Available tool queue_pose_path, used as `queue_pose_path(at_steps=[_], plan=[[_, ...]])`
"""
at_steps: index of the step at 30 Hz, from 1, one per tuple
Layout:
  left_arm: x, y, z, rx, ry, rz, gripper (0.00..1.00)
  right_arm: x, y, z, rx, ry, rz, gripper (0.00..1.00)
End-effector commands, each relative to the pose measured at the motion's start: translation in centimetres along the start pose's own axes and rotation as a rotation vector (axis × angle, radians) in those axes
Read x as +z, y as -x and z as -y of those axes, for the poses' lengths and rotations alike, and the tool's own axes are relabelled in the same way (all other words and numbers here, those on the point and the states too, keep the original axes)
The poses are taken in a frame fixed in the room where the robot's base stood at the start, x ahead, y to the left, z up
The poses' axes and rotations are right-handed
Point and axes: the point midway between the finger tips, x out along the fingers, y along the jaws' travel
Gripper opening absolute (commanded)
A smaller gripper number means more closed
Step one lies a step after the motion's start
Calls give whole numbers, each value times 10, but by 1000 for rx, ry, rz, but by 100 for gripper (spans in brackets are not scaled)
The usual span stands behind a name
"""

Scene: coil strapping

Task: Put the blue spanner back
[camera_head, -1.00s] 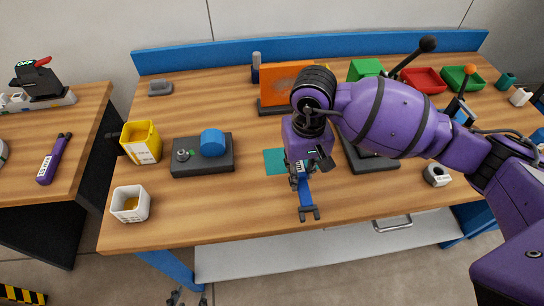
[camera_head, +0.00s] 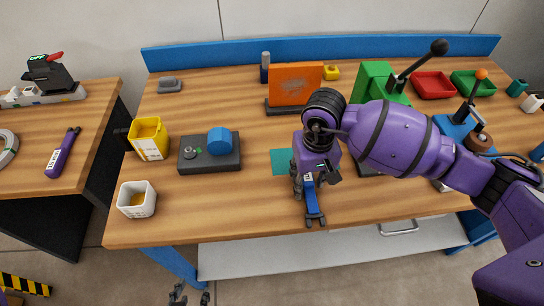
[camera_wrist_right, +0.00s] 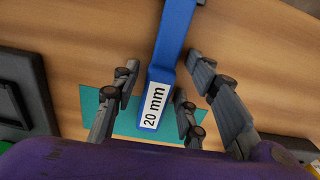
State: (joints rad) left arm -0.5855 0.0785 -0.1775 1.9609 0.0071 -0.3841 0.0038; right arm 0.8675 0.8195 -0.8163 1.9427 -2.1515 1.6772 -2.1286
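The blue spanner (camera_head: 312,203) points toward the table's front edge in the head view. In the right wrist view its handle end (camera_wrist_right: 170,60) carries a white "20 mm" label and overlaps a teal mat (camera_wrist_right: 97,104). The mat also shows in the head view (camera_head: 281,161). My right gripper (camera_head: 306,187) is around the handle, its fingers on both sides (camera_wrist_right: 158,85) with visible gaps, so it looks open. Whether the spanner rests on the table is unclear. My left gripper (camera_head: 191,296) is at the bottom edge, fingertips apart, empty.
Left of the mat stand a dark fixture (camera_head: 209,164) with a blue cylinder, a yellow bin (camera_head: 149,145) and a white cup (camera_head: 136,207). An orange panel (camera_head: 292,87) and a green block (camera_head: 374,84) stand behind. The front middle of the table is mostly clear.

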Motion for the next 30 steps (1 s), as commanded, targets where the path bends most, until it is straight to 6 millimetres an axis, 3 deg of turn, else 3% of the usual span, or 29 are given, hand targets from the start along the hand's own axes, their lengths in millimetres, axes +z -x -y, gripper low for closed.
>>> queue_pose_path(at_steps=[8,13,24,30], plan=[[-2,1,1,-1,-2,-4,40,1,0,0,0,0,1,43],[0,3,3,-2,-5,1,40,-1,15,0,0,0,-4,43],[16,4,6,-4,-12,26,40,-1,91,0,0,1,-3,43],[14,4,6,-5,-11,23,40,0,117,0,-1,0,0,43]])
